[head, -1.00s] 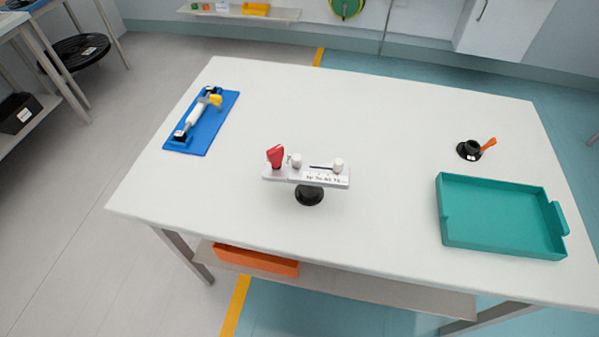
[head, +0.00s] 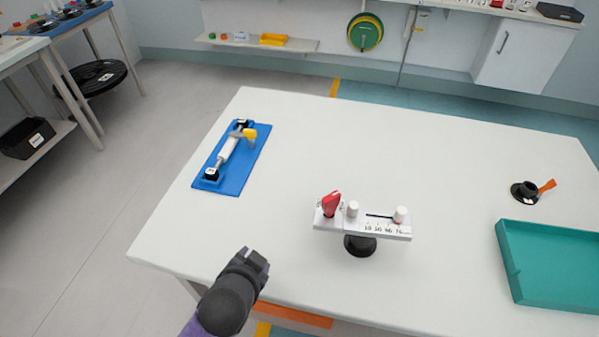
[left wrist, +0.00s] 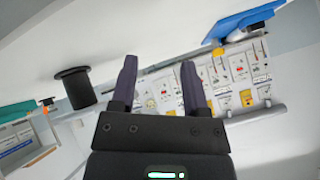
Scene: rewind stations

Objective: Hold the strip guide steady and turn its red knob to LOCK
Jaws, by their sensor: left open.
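The strip guide is a white bar (head: 375,229) with a printed scale, on a round black base (head: 360,246) near the table's front middle. Its red knob (head: 331,204) stands at the bar's left end; lock markings are too small to read. Two white knobs also stand on the bar. My left gripper (head: 257,258) is left of and nearer than the guide, at the table's front edge, apart from it. In the left wrist view its fingers (left wrist: 158,65) are spread and empty. A black flanged post (left wrist: 75,90) at left there may be the guide's base. My right gripper is out of view.
On the white table (head: 300,140), a blue board (head: 237,176) with a roller fixture lies at left. A teal tray (head: 515,275) and a black piece with an orange handle (head: 524,191) are at right. The table between board and guide is clear.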

